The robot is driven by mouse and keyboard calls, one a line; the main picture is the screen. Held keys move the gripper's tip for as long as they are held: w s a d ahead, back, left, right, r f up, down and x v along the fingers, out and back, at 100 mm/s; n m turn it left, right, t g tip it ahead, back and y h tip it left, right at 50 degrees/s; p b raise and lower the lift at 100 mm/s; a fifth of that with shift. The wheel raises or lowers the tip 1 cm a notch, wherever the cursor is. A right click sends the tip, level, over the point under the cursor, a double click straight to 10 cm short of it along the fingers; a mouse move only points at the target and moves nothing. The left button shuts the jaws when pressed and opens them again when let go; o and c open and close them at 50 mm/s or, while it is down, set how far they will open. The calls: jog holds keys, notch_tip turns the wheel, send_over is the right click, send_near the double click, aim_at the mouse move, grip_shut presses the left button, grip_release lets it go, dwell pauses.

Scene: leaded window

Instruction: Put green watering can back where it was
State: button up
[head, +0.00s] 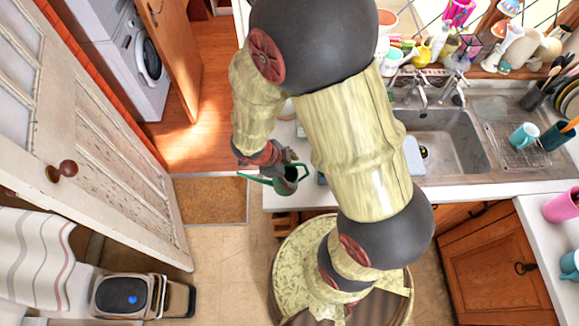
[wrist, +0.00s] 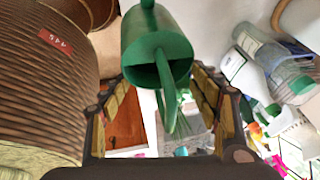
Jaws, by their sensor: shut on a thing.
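The green watering can (head: 291,182) hangs from my gripper (head: 281,160) in the head view, over the left end of the counter beside the sink. Its thin spout points left. In the wrist view the can (wrist: 157,48) sits between the two fingers of my gripper (wrist: 163,85), its dark opening toward the camera and its curved handle running down. My gripper is shut on the can. My arm hides part of the counter behind it.
A sink (head: 440,140) with a tap is to the right. The windowsill (head: 490,68) behind it is crowded with bottles and pots. A teal mug (head: 523,135) stands on the drainer. A doormat (head: 210,200) lies on the floor to the left.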

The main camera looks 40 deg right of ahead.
jog(key=w+d+f+b, duration=0.1)
jog(key=w+d+f, duration=0.1)
jog(key=f, duration=0.3)
jog(key=w+d+f+b, duration=0.1)
jog(key=w+d+f, duration=0.1)
jog(key=w+f, duration=0.2)
jog(key=shift+w+d+f, duration=0.25)
jog(key=shift+w+f, duration=0.1)
jog(key=shift+f, duration=0.3)
jog(key=shift+f, duration=0.1)
jog(key=o, duration=1.3)
jog(key=shift+b, duration=0.3)
